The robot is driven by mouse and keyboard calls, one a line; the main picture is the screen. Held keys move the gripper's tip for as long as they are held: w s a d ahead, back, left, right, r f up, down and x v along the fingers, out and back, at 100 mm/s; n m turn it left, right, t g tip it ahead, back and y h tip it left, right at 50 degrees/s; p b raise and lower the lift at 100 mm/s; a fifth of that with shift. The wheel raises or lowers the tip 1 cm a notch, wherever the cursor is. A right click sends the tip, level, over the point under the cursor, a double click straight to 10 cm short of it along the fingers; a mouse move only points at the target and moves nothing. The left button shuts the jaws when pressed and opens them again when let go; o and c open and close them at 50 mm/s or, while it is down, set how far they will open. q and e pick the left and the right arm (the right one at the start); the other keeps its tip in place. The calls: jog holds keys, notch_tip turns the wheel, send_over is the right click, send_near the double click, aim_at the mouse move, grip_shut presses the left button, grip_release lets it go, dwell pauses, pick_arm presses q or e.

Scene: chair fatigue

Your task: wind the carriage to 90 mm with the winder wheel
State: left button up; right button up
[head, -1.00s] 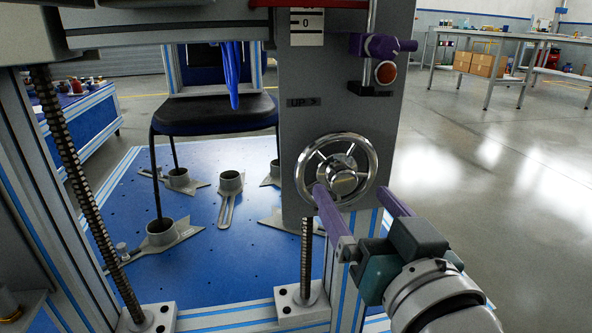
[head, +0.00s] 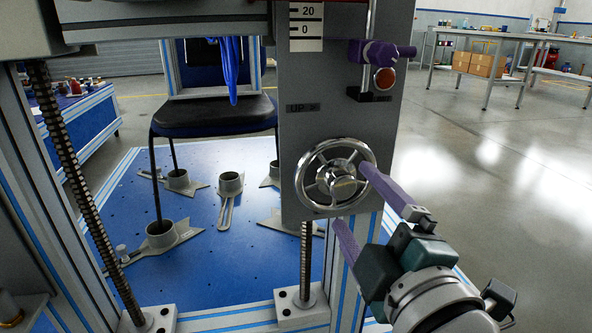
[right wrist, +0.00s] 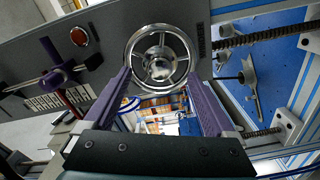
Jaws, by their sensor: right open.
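A white scale (head: 306,27) above shows 20 and 0. No pointer shows on it. A grey crossbeam (head: 160,31), perhaps the carriage, runs at the top. My left gripper is not in view.
Behind stands a black-seated chair (head: 215,115) on a blue plate (head: 215,265) with several grey brackets. Threaded screws (head: 306,265) stand nearby. Open floor lies right.

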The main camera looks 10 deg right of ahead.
jog(key=shift+w+a+r, duration=0.1)
jog(key=shift+a+r, duration=0.1)
